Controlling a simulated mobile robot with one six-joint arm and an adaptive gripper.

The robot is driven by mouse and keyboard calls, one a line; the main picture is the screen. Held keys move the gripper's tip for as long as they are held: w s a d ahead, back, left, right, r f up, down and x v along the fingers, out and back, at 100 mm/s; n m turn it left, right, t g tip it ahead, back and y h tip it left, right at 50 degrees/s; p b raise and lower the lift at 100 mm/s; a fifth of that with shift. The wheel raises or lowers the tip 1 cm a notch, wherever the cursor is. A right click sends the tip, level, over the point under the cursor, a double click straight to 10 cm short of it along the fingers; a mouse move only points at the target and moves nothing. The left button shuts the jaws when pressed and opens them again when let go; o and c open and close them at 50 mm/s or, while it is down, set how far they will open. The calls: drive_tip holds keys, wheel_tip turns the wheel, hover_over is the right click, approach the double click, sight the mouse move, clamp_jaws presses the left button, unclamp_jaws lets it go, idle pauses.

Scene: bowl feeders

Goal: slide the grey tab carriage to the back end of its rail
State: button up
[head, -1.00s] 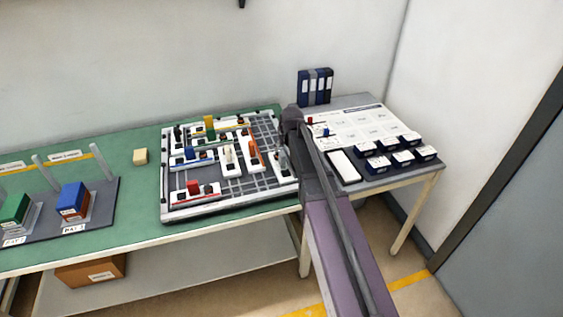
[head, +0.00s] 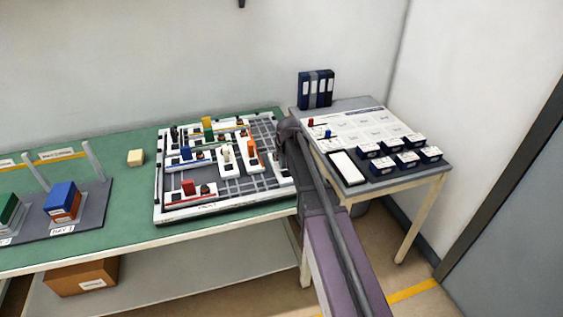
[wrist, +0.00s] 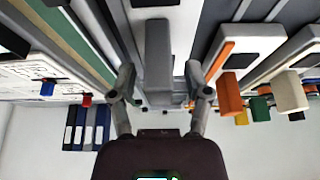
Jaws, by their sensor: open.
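The grey tab (wrist: 159,58) stands up as a block in the middle of the wrist view, which looks upside down. My gripper (wrist: 160,72) is open, with one finger on each side of the tab. The tab's rail is mostly hidden behind the tab and gripper. In the head view my arm ends at the right edge of the white-framed board (head: 205,218) and covers the tab there.
An orange tab (wrist: 228,92) and a white tab (wrist: 290,92) stand to the right in the wrist view. Green, red, blue and yellow tabs sit elsewhere on the board. A side table (head: 375,187) with small boxes stands right, with binders (head: 315,89) behind.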

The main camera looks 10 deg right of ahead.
drive_tip(key=shift+w+f, duration=0.15)
drive_tip(key=shift+f, duration=0.25)
clamp_jaws()
drive_tip(key=shift+w, duration=0.1)
